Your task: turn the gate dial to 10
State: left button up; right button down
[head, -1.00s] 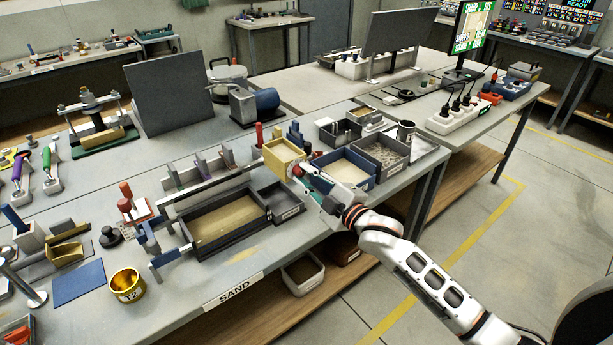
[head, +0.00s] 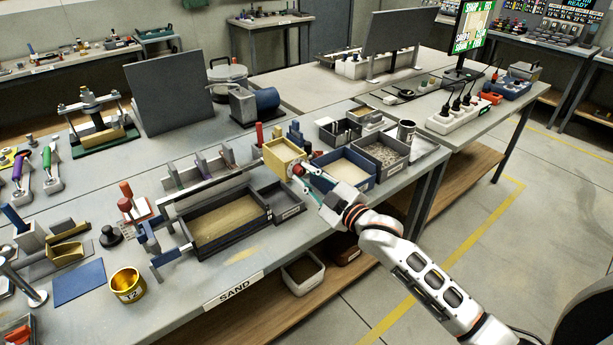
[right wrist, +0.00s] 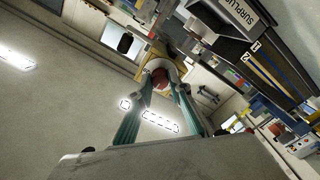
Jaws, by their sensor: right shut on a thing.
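The yellow gate box (head: 284,155) stands on the sand bench, behind the right end of the long black sand tray. A round red dial with a pale rim (head: 297,169) faces the front on it. My right gripper (head: 302,171) reaches in from the lower right and is shut on this dial. In the right wrist view the red dial (right wrist: 160,78) sits between the two greenish fingertips (right wrist: 160,88), with the yellow box (right wrist: 178,62) behind it. The dial's numbers and pointer cannot be read. My left gripper is not in view.
A blue-rimmed sand bin (head: 345,170) and a grey gravel bin (head: 381,152) stand just right of the gripper. The black sand tray (head: 262,229) lies to its left. A gold cup (head: 127,285) stands near the front edge. The aisle floor is clear.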

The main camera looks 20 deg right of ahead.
jog(key=c, duration=1.9)
grip_release()
jog(key=v, duration=1.2)
jog(key=s+f+m+g+h, duration=0.1)
jog(key=s+f+m+g, duration=0.1)
jog(key=s+f, duration=0.5)
jog(key=s+a+f+m+g+h, duration=0.1)
jog(key=s+f+m, duration=0.3)
jog(key=f, duration=0.9)
jog(key=s+a+f+m+g+h, duration=0.1)
jog(key=s+f+m+g+h, duration=0.1)
jog(key=s+f, duration=0.8)
jog(key=shift+s+f+m+g, duration=0.3)
jog(key=shift+f+m+g, duration=0.2)
jog(key=shift+g, duration=0.3)
